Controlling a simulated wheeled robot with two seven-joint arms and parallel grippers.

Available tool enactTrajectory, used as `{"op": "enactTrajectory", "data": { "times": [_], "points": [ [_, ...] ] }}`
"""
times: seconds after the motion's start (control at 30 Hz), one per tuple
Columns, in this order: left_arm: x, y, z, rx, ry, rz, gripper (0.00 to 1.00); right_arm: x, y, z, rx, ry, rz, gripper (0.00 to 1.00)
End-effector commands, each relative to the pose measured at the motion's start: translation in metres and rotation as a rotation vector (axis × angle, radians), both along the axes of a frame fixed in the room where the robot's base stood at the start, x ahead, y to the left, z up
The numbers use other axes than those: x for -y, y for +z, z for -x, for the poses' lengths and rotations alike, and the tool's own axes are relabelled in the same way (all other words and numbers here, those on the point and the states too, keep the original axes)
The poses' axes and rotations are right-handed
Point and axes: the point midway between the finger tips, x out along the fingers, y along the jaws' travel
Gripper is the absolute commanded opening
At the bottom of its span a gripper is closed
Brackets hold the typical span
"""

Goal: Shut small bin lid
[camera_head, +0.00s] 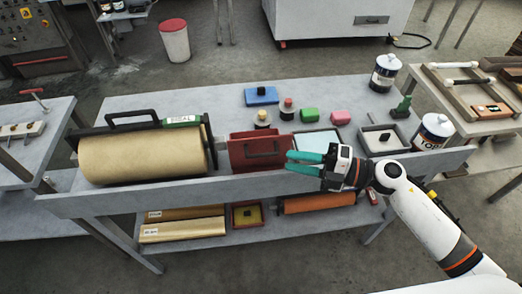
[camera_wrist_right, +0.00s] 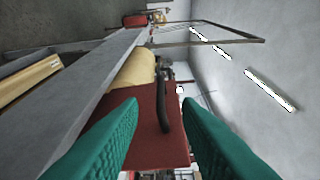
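The small red bin (camera_head: 240,156) stands at the table's front edge, right of the big tan roll. A red panel with a dark handle (camera_head: 262,154) faces me; I cannot tell surely whether this lid is open or shut. My right gripper (camera_head: 288,162) has teal fingers and comes in from the right, beside the bin's right end. In the right wrist view its fingers (camera_wrist_right: 160,115) are apart, with the red panel (camera_wrist_right: 150,130) and its dark handle (camera_wrist_right: 163,100) seen between them. It holds nothing that I can see. My left gripper is not in view.
The tan roll (camera_head: 140,158) with a black handle fills the table's left. A grey tray (camera_head: 368,147) and a white can (camera_head: 433,132) stand right.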

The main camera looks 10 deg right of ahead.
Motion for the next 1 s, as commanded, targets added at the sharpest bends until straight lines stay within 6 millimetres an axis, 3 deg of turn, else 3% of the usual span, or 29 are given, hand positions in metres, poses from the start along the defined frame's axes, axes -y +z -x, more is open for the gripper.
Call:
{"op": "enactTrajectory", "data": {
  "times": [0.2,0.4,0.87,1.0],
  "points": [
    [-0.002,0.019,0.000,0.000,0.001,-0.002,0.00,-0.043,0.004,-0.019,0.001,-0.003,-0.007,0.31],
    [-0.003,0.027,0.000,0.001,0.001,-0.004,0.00,-0.071,0.001,-0.030,0.000,-0.002,-0.005,0.31],
    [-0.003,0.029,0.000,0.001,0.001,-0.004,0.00,-0.082,-0.002,-0.034,0.000,-0.002,-0.003,0.31],
    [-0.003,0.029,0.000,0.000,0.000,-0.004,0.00,-0.082,-0.002,-0.034,-0.001,-0.002,-0.003,0.08]
  ]
}}
